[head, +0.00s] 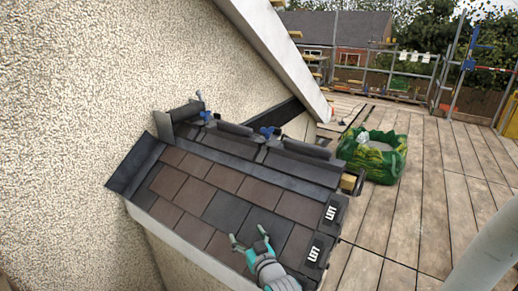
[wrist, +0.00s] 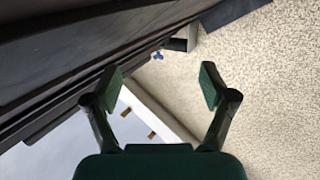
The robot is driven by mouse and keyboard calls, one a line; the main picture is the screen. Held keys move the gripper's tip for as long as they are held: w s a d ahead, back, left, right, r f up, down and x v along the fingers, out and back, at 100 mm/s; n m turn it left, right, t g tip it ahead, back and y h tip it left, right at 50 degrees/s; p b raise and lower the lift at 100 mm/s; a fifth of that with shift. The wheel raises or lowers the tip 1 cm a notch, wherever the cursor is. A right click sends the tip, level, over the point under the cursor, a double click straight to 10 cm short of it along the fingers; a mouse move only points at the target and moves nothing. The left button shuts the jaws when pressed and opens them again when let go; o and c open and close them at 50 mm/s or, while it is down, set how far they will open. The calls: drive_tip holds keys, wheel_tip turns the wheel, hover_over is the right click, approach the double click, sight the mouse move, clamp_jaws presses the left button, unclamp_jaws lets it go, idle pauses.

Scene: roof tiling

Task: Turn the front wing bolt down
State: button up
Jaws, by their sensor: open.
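Blue wing bolts stand along the ridge of the small tiled roof. One blue wing bolt (head: 267,131) sits between two dark ridge pieces, nearer the right end. My gripper (head: 249,238) is open and empty over the lower brown and grey tiles, well apart from the bolts. In the wrist view, a small blue bolt (wrist: 158,56) shows far off beyond the open fingers (wrist: 162,85); I cannot tell which one it is.
The tiled roof (head: 195,190) abuts a rough rendered wall (head: 110,70). Two black labelled pieces (head: 318,250) lie on its right edge. A green bag (head: 375,157) stands on the plank deck (head: 440,205). The space above the tiles is clear.

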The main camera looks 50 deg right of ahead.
drive_tip(key=shift+m+h, duration=0.6)
drive_tip(key=shift+h, duration=0.3)
drive_tip(key=w+d+r, duration=0.1)
drive_tip(key=d+r, duration=0.2)
drive_tip(key=d, duration=0.1)
drive_tip(key=w+d+r, duration=0.2)
drive_tip(key=d+r, duration=0.1)
drive_tip(key=d, duration=0.1)
drive_tip(key=w+d+r, duration=0.2)
drive_tip(key=d+r, duration=0.1)
drive_tip(key=shift+d+r, duration=0.35)
drive_tip(key=shift+d, duration=0.05)
drive_tip(key=g+h, duration=0.1)
approach(268, 128)
drive_tip(key=shift+m, duration=0.4)
drive_tip(key=x, duration=1)
drive_tip(key=shift+w+d+f, duration=0.1)
drive_tip(key=shift+w+d, duration=0.05)
drive_tip(key=shift+w, duration=0.05)
drive_tip(key=c, duration=1.2)
